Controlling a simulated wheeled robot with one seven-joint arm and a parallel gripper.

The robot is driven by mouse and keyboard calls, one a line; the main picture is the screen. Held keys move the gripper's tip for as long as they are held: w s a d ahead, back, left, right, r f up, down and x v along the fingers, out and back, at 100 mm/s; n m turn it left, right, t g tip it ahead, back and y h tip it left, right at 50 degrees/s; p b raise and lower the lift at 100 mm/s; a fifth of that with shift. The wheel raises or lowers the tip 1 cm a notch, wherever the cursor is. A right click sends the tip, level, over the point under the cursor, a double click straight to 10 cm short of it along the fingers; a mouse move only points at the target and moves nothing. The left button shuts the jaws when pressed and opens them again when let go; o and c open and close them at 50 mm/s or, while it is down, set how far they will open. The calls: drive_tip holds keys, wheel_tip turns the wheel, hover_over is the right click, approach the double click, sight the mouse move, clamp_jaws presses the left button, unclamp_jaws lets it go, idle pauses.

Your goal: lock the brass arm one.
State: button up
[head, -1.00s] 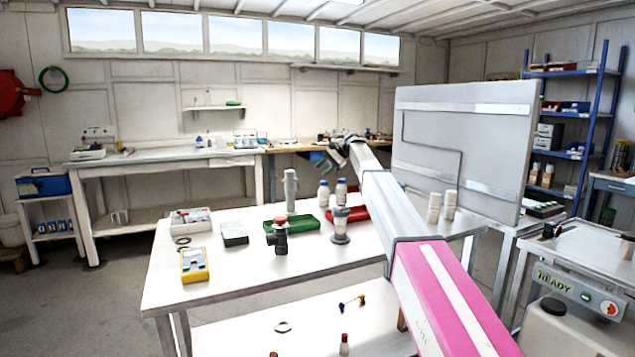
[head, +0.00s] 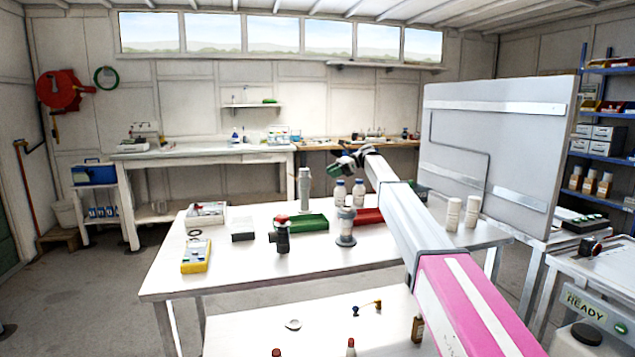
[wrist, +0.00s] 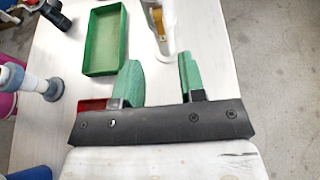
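I cannot pick out the brass arm one with certainty. In the wrist view a brass-coloured strip (wrist: 158,22) shows inside a clear, pale-rimmed holder beyond my fingers. My gripper (wrist: 158,78) has two green fingers, set apart with nothing between them. In the head view my gripper (head: 346,165) is small, above the back of the white table, and its fingers are hard to make out there.
A large grey panel (head: 500,150) stands at the right.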

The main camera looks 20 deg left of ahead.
drive_tip(key=x, duration=0.8)
clamp_jaws()
